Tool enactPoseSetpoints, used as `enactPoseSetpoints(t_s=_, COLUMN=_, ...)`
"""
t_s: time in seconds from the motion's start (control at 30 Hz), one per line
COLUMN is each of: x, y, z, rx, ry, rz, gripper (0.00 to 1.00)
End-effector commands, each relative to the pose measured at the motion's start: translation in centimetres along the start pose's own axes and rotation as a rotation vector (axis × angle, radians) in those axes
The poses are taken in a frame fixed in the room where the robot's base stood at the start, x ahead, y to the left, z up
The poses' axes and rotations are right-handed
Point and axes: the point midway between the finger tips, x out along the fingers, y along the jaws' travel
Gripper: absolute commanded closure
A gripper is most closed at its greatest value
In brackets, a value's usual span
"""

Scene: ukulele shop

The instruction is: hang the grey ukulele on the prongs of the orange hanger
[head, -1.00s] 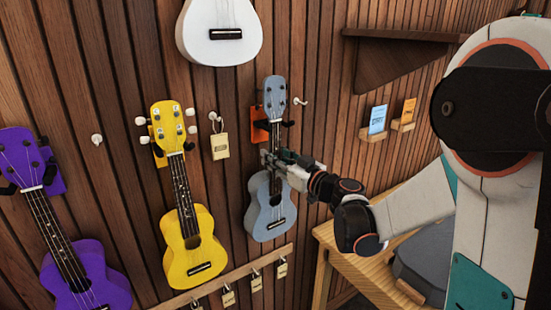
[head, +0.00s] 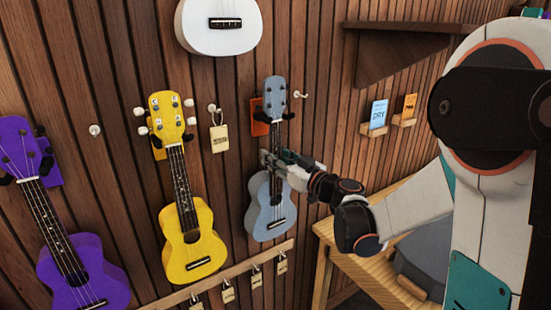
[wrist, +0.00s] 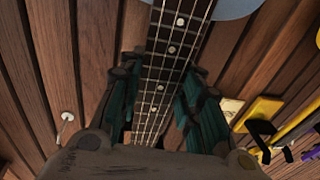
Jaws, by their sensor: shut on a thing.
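The grey ukulele (head: 270,207) is upright against the wood wall in the head view, headstock up. My gripper (head: 277,162) is shut on its neck, just above the body. The orange hanger (head: 259,117) shows behind and left of the headstock's lower end. A black prong (head: 289,116) shows right of the neck, just under the headstock; the other is mostly hidden, so I cannot tell whether the neck rests on both. In the wrist view, the fretted neck runs between the fingers of my gripper (wrist: 158,100).
The yellow ukulele (head: 190,240) and purple ukulele (head: 82,275) hang to the left, the white ukulele (head: 222,25) above. A white peg (head: 300,94) sits right of the headstock. A rail (head: 225,275) with tags runs below; a wooden bench (head: 350,262) is at right.

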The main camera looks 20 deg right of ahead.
Motion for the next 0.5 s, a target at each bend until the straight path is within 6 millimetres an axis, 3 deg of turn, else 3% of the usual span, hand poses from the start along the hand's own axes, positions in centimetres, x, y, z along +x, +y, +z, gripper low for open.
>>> enactPoseSetpoints(t_s=0.5, x=-0.99, y=-0.22, z=-0.03, rx=0.0, ry=0.0, rz=-0.001, gripper=1.0)
